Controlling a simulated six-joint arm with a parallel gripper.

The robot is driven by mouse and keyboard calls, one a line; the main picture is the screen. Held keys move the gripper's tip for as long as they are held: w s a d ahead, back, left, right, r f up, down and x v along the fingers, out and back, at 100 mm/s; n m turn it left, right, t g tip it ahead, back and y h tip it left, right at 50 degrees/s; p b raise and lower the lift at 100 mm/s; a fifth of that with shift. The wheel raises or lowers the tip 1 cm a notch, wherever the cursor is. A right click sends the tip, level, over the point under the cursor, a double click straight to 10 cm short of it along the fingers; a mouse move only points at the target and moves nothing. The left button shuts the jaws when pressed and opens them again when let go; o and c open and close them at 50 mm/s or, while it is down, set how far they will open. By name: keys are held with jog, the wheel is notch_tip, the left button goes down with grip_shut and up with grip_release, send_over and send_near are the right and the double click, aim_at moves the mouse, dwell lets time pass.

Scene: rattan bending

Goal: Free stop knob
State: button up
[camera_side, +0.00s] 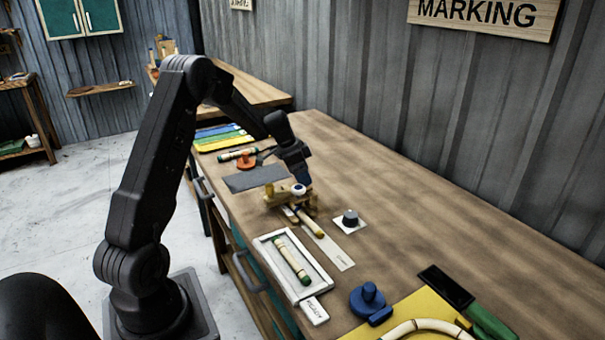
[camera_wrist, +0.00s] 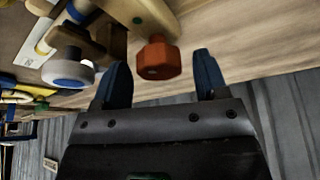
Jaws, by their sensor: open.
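An orange-red faceted knob (camera_wrist: 158,59) sits on the end of a pale wooden arm in the wrist view. My gripper (camera_wrist: 161,66) is open and empty, with one blue finger on each side of this knob and a gap to both. A round white-and-blue knob (camera_wrist: 69,68) stands left of the fingers, on the same wooden fixture. In the side view my gripper (camera_side: 304,181) is low over the wooden fixture (camera_side: 283,197), close to its white knob. The orange-red knob cannot be made out there, apparently behind the gripper or fixture.
A black knob on a white plate (camera_side: 350,219) stands right of the fixture. A white tray (camera_side: 273,240) with a green-ended rod is in front. A blue knobbed block (camera_side: 369,300) and yellow board (camera_side: 425,312) lie nearest. The back right of the bench (camera_side: 420,205) is clear.

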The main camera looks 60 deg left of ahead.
jog(key=shift+c, duration=0.3)
jog(key=c, duration=0.9)
jog(key=shift+o, duration=0.2)
